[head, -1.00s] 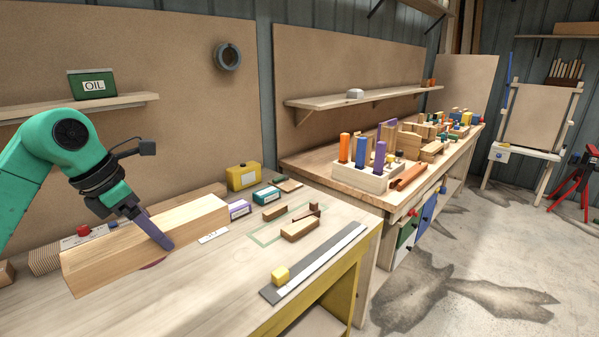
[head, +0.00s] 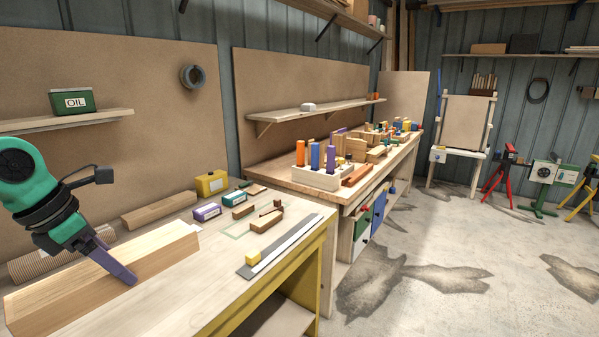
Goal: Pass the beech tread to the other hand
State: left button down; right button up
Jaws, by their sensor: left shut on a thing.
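The beech tread is a long, thick, pale wooden block (head: 160,256) at the lower left of the head view. My left gripper (head: 123,271) is shut on it, with a purple finger across its near face. The other finger is hidden behind the block. The tread lies slantwise over the left part of the bench; I cannot tell whether it touches the top. My right gripper is not in view.
A second bench with a peg block (head: 322,177) stands beyond. Open floor (head: 430,260) lies to the right.

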aim_at(145, 254)
pick_arm(q)
jog(key=shift+m, duration=0.7)
jog(key=d, duration=0.1)
jog(key=w+d, duration=0.1)
jog(key=d, duration=0.1)
jog(key=w+d, duration=0.1)
jog(key=d, duration=0.1)
jog(key=shift+d+f, duration=0.15)
jog(key=shift+f, duration=0.25)
jog(key=d+m+g+h, duration=0.15)
jog(key=d+m, duration=0.25)
jog(key=d, duration=1.1)
jog(key=s+d+f+m+g+y, duration=0.1)
jog(key=s+d+f+m+g, duration=0.2)
jog(key=f+m, duration=0.45)
jog(key=s+d+f+m+g, duration=0.2)
jog(key=f+m+g, duration=0.1)
jog(key=f+m, duration=0.45)
jog(key=s+a+f+m+y, duration=0.2)
jog(key=s+f+m+y, duration=0.3)
jog(key=f+m, duration=0.55)
jog(key=a+n+h+p, duration=0.1)
jog(key=a+n, duration=0.1)
jog(key=a, duration=0.6)
jog(key=shift+a+f+h, duration=0.35)
jog(key=shift+a, duration=0.05)
jog(key=shift+d+g, duration=0.1)
jog(key=shift+g, duration=0.15)
